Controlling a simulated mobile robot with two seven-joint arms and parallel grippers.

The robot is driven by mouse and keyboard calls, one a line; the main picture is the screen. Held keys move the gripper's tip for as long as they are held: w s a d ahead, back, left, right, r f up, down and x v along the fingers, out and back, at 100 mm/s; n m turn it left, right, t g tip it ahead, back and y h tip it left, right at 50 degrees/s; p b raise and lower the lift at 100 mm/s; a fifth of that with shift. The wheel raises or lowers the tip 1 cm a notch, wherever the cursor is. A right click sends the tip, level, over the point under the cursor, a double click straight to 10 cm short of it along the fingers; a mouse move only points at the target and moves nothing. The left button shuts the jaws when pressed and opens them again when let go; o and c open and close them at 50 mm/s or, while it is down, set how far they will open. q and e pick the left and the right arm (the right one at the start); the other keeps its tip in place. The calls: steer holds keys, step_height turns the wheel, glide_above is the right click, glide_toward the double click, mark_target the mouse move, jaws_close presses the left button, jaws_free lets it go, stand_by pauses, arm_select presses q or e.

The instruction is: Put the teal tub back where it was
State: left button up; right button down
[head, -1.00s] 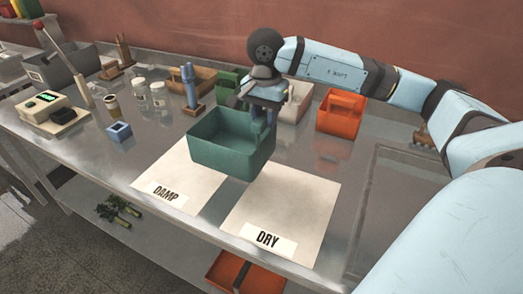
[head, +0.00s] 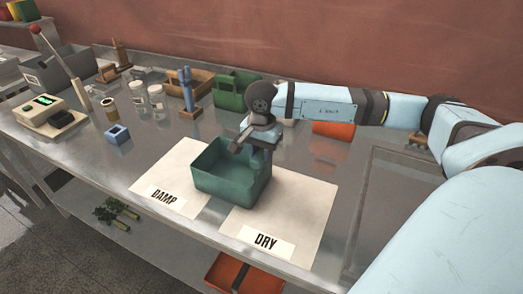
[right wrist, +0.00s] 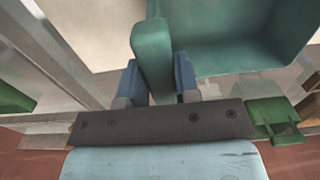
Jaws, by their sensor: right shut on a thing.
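The teal tub (head: 232,183) is an open box between the white DAMP mat (head: 180,175) and the white DRY mat (head: 290,215), overlapping the inner edges of both in the head view. I cannot tell whether it touches the table. My right gripper (head: 258,148) is shut on the tub's back wall. In the right wrist view, the blue fingers (right wrist: 158,82) sit on both sides of the teal wall, and the tub (right wrist: 225,40) looks empty where I see inside. My left gripper is not in view.
A green tub (head: 238,92), a brown crate (head: 190,88) and an orange tub (head: 333,129) stand behind; my arm partly covers the orange one. A blue tool stand (head: 188,95), small jars (head: 148,98), a blue cube (head: 118,134) and a scale (head: 45,112) are at left.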

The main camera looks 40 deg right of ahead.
steer(key=shift+f, duration=0.15)
steer(key=c, duration=0.8)
jaws_free()
steer(key=shift+c, duration=0.2)
steer(key=shift+r, duration=0.35)
step_height(320, 180, up, 12)
steer(key=b, duration=0.1)
steer(key=shift+f, duration=0.2)
